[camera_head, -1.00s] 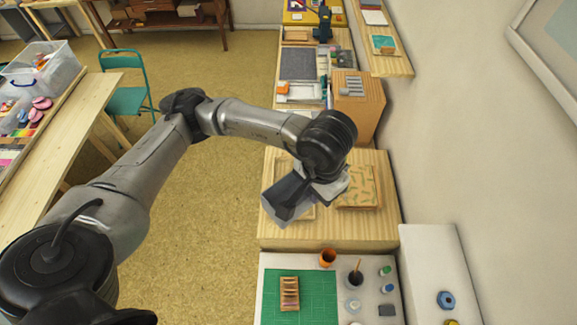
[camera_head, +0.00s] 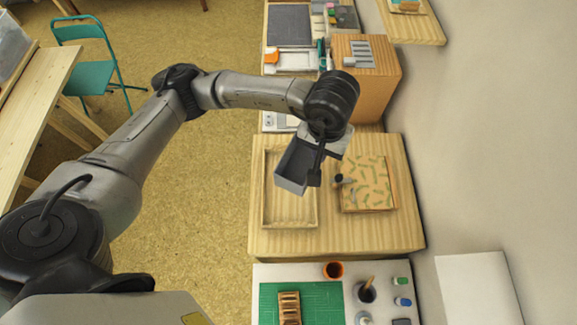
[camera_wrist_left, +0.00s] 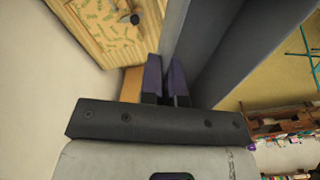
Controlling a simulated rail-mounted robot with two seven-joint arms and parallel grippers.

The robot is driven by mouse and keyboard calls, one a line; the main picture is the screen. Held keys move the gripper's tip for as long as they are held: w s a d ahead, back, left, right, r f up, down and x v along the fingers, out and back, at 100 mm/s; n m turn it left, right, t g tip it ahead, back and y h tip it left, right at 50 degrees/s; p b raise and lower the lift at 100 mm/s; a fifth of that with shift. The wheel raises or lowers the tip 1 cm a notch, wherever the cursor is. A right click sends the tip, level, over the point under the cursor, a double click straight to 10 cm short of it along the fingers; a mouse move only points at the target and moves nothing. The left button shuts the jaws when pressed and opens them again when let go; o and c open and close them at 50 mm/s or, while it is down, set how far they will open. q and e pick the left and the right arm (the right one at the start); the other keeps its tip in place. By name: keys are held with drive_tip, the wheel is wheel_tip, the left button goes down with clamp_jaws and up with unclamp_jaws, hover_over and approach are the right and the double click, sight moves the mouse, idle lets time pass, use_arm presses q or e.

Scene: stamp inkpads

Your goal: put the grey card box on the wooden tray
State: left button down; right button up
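The grey card box (camera_head: 291,183) is open-topped and hangs tilted from my left gripper (camera_head: 316,177), above the right part of the wooden tray. The gripper is shut on one wall of the box. In the left wrist view the fingers (camera_wrist_left: 166,82) pinch the box wall, and the box (camera_wrist_left: 235,50) fills the upper right. The shallow wooden tray (camera_head: 267,190) lies on the light wooden table, its upper right part hidden by the box and gripper. The box looks clear of the tray floor, but the gap is hard to judge. My right gripper is not in view.
Right of the tray lies a board with green marks (camera_head: 370,172), with a small dark-knobbed item (camera_head: 340,179) at its left edge. Behind stands a wooden cabinet (camera_head: 385,85). In front are a green mat (camera_head: 325,297) and an orange cup (camera_head: 333,270).

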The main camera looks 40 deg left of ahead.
use_arm(q)
drive_tip(key=w+d+f+n+b, duration=0.2)
drive_tip(key=f+n+b, duration=0.1)
drive_tip(key=f+b, duration=0.65)
drive_tip(key=w+d+f+n+b, duration=0.2)
drive_tip(key=f+b, duration=0.5)
drive_tip(key=f, duration=0.6)
drive_tip(key=a+f, duration=0.2)
drive_tip(key=a, duration=0.1)
drive_tip(key=s+a+f, duration=0.1)
drive_tip(key=a+f, duration=0.1)
drive_tip(key=a, duration=0.2)
drive_tip(key=s+a+f+p, duration=0.1)
drive_tip(key=a+f, duration=0.2)
drive_tip(key=a, duration=0.1)
drive_tip(key=shift+f, duration=2.1)
drive_tip(key=shift+w, duration=0.1)
drive_tip(key=shift+a+f, duration=0.1)
drive_tip(key=shift+f, duration=0.05)
drive_tip(key=shift+f, duration=0.1)
drive_tip(key=c, duration=1.3)
unclamp_jaws()
drive_tip(key=shift+c, duration=0.2)
